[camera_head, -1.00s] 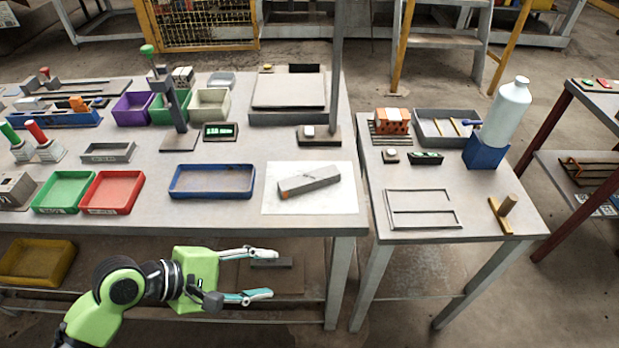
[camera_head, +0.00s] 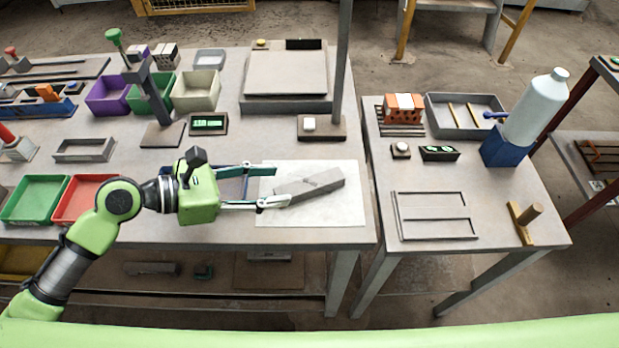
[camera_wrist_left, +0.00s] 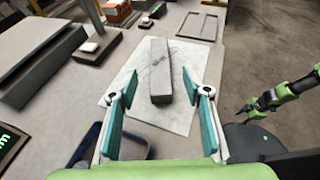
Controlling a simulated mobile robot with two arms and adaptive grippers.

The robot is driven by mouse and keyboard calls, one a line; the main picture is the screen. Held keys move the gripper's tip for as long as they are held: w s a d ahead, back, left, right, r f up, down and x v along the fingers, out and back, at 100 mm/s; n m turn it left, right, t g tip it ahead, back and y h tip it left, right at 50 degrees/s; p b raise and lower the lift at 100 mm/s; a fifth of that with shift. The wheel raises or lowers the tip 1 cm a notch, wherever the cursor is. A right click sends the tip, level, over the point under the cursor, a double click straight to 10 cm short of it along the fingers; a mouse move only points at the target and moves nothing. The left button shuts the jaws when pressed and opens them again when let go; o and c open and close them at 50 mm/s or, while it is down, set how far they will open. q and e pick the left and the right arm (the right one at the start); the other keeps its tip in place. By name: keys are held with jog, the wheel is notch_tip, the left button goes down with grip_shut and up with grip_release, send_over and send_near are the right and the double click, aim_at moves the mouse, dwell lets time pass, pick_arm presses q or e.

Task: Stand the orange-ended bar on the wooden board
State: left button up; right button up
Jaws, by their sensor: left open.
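The long grey bar (camera_head: 318,184) lies flat and at a slant on a pale, stained sheet (camera_head: 340,213) near the table's front edge. Its orange end does not show now; the left end is near my fingers. My left gripper (camera_head: 280,186) is open and empty, with its fingertips at the bar's left end. In the left wrist view the bar (camera_wrist_left: 160,70) lies ahead, lined up between the two spread fingers. No contact can be made out. My right gripper (camera_wrist_left: 262,103) shows small and dark at the right of that view. A brownish board (camera_head: 268,272) lies on the lower shelf.
A blue tray (camera_head: 236,197) is partly behind my left gripper. Red (camera_head: 75,205) and green (camera_head: 35,197) trays stand farther left. A gap separates the side table (camera_head: 430,180).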

aim_at(316, 181)
pick_arm(q)
jog(key=x, duration=0.4)
jog(key=shift+w+d+f, duration=0.1)
jog(key=shift+d, duration=0.25)
jog(key=shift+x, duration=0.95)
jog(key=x, duration=0.3)
jog(key=shift+w+d+f+p, duration=0.1)
jog(key=shift+w+d+p, duration=0.05)
jog(key=shift+w+p, duration=0.15)
jog(key=shift+d+f, duration=0.1)
jog(key=shift+d, duration=0.1)
grip_shut()
pick_arm(e)
jog(key=shift+s+r, duration=0.35)
jog(key=shift+s, duration=0.45)
